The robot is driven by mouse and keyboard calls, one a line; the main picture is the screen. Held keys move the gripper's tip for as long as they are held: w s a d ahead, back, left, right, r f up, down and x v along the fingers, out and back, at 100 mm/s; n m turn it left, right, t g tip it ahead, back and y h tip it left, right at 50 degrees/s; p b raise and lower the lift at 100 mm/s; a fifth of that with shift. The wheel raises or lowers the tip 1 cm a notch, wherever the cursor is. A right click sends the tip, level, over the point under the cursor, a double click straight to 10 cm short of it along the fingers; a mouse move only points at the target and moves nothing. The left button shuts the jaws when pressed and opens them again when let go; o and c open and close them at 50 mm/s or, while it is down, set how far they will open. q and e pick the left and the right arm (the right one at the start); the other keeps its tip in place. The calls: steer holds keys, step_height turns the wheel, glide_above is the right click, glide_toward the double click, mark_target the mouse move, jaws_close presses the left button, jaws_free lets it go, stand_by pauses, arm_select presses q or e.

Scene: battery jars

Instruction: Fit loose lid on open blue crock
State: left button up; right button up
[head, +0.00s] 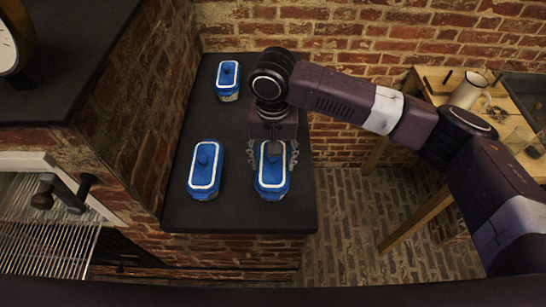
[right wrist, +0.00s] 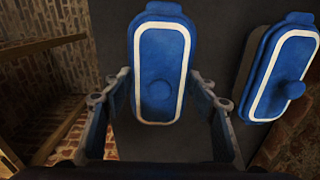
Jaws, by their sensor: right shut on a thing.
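A blue lid with a white band and a round knob (right wrist: 160,92) lies between the fingers of my right gripper (head: 277,155), which is shut on it. In the head view this lid (head: 272,180) is at the front right of the dark counter, over a blue crock (head: 273,195). The lid hides the crock's opening, and I cannot tell whether it is fully seated. The gripper hides the lid's far part in the head view. My left gripper is not in view.
Two more lidded blue crocks stand on the dark counter (head: 240,218): one at the front left (head: 205,170), one at the back (head: 228,80). A brick wall (head: 330,30) runs behind. A wooden table (head: 440,90) with a pitcher (head: 467,92) stands at the right.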

steer(key=o, duration=1.1)
steer(key=shift+s+f, duration=0.25)
steer(key=shift+f, duration=0.25)
steer(key=shift+c, duration=0.2)
steer(key=shift+o, duration=1.4)
steer(key=shift+w, duration=0.2)
steer(key=shift+r, duration=0.1)
steer(key=shift+w+r+b, duration=0.1)
steer(key=shift+r+b, duration=0.4)
steer(key=shift+r, duration=0.05)
step_height(320, 180, up, 12)
steer(key=b, duration=0.2)
steer(key=shift+r, duration=0.15)
